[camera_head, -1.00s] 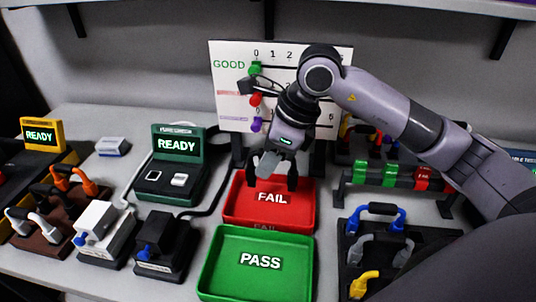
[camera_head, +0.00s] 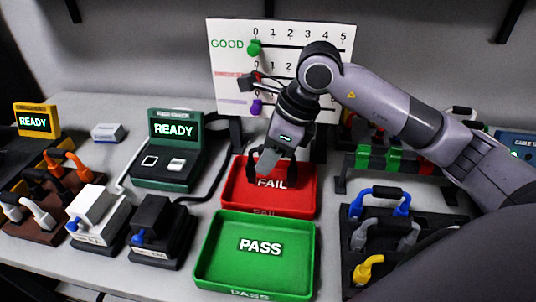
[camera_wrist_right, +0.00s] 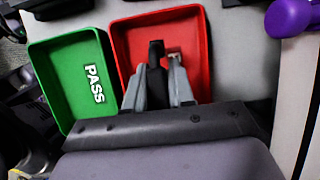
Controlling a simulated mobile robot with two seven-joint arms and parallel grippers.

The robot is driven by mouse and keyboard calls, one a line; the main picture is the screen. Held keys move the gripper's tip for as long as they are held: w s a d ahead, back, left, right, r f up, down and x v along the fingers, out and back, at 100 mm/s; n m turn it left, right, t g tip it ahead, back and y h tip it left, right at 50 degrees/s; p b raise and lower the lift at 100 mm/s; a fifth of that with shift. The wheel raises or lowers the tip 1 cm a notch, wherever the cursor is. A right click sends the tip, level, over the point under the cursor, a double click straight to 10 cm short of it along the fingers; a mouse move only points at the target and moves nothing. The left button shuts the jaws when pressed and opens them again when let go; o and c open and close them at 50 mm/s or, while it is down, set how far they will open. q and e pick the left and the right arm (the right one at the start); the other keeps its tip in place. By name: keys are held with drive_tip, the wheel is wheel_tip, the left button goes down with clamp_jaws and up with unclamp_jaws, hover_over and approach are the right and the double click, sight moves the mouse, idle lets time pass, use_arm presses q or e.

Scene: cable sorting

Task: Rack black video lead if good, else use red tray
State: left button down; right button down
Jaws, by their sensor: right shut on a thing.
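My right gripper (camera_head: 268,163) hangs over the back part of the red FAIL tray (camera_head: 312,200) in the head view. The right wrist view shows its two grey fingers above the red tray (camera_wrist_right: 205,30), closed around a dark piece, apparently the black video lead (camera_wrist_right: 156,52). Most of the lead is hidden by the fingers, and I cannot tell whether it touches the tray floor. The green PASS tray (camera_head: 225,265) lies empty in front of the red one. A rack with green and red clips (camera_head: 395,160) stands at the right, partly behind my arm. My left gripper is out of view.
A tester reading READY (camera_head: 173,130) stands left of the trays, with a yellow tester (camera_head: 37,118) farther left. White (camera_head: 95,215) and black (camera_head: 160,235) blocks stand before it. A bead scoreboard (camera_head: 225,80) is behind; a holder with coloured leads (camera_head: 410,255) is right.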

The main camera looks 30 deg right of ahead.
drive_tip(key=shift+b, duration=0.3)
idle(0.5)
idle(0.4)
drive_tip(key=shift+f+b, duration=0.9)
drive_tip(key=shift+b, duration=0.25)
idle(0.9)
drive_tip(key=shift+c, duration=1.6)
unclamp_jaws()
drive_tip(key=shift+r, duration=0.1)
drive_tip(key=shift+r+p, duration=2.75)
drive_tip(key=shift+r, duration=1.2)
